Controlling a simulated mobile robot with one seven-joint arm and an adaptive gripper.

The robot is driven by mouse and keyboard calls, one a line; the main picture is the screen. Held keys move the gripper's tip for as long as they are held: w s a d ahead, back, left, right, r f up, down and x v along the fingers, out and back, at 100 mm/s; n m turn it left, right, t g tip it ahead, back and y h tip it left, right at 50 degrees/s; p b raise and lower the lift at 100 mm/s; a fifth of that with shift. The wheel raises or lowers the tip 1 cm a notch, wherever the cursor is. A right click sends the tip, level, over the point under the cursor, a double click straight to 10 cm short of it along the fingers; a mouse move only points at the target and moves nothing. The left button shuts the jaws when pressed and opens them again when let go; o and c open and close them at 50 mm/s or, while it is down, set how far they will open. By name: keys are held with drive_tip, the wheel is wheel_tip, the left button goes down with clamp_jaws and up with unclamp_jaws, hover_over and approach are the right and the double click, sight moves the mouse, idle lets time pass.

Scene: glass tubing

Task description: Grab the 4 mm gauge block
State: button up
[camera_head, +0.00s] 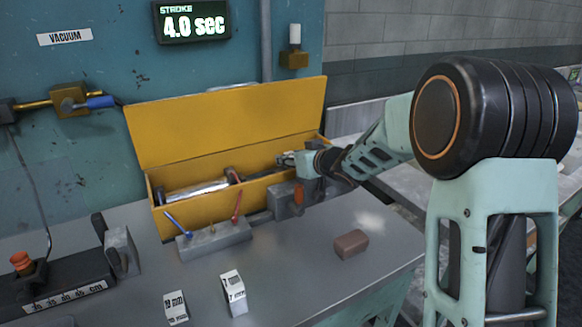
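Two white gauge blocks stand on the grey bench at the front. One reads 7 mm (234,294). The other, left of it, seems to read 10 mm (176,308). I see no block that I can read as 4 mm. My gripper (284,159) is at the far right part of the open yellow box (181,159), well behind and to the right of the blocks. It is small and partly lost against the box, so I cannot tell whether its fingers are open or shut or hold anything.
A grey holder (222,238) with a blue and a red tool stands before the box. A brown block (351,244) lies at the right. A stop with a cm scale (64,296) is at the left.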

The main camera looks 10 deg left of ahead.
clamp_jaws()
